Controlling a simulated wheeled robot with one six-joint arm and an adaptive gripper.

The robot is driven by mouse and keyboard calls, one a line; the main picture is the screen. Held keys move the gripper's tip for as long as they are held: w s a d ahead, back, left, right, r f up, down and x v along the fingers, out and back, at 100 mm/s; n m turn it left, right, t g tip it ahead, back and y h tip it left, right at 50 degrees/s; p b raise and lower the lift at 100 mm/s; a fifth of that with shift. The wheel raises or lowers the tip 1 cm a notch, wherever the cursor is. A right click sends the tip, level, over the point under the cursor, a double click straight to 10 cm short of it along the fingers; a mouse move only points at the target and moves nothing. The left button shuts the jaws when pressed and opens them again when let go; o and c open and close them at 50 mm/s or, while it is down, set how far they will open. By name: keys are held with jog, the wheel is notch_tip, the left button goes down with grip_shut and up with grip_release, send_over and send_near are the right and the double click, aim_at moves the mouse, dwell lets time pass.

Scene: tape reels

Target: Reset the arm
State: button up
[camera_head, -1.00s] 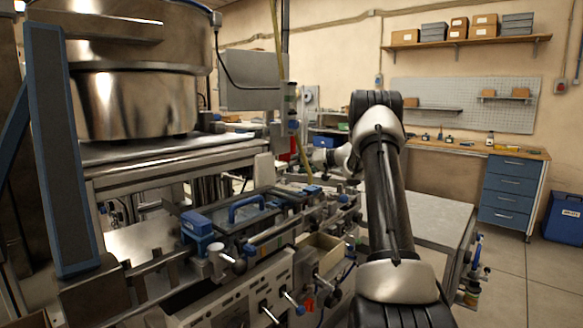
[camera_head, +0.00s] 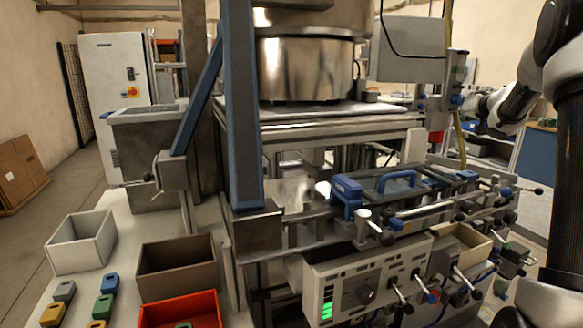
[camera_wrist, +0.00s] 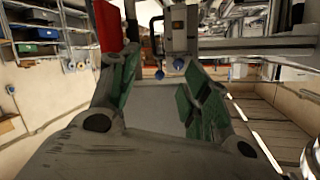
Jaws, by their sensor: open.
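My gripper (camera_wrist: 160,82) shows in the wrist view with its two green-padded fingers spread apart. It is open, and nothing is held between the fingers. In the head view, my arm runs up the right edge, dark with pale joints. Its wrist end reaches left at the upper right, beside the machine, and the fingers cannot be made out there.
The machine with a steel drum (camera_head: 306,68) and blue-handled cover (camera_head: 397,179) fills the middle. At lower left are a white bin (camera_head: 82,246), a brown bin (camera_head: 178,268), a red bin (camera_head: 183,311) and several coloured pieces. A white cabinet (camera_head: 113,75) stands behind.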

jog(key=s+a+r+m+g+h, duration=0.1)
jog(key=s+a+r+h, duration=0.2)
jog(key=s, duration=0.6)
jog(key=s+a+r+g+h, duration=0.2)
jog(key=s+a+r, duration=0.1)
jog(key=s, duration=0.6)
jog(key=s+a+f+n+g+y, duration=0.1)
jog(key=s+a+f, duration=0.4)
jog(key=s, duration=0.6)
jog(key=s+a+f+n+g+y, duration=0.1)
jog(key=s+a+f+g, duration=0.3)
jog(key=s, duration=0.8)
jog(key=s+a+f+n+g+y, duration=0.1)
jog(key=s+a+f+n+g, duration=0.1)
jog(key=s+a+f, duration=0.4)
jog(key=s+f, duration=0.1)
jog(key=s, duration=0.4)
jog(key=shift+s+f+g, duration=0.15)
jog(key=shift+s+g, duration=0.15)
jog(key=shift+s, duration=0.05)
jog(key=shift+c, duration=0.5)
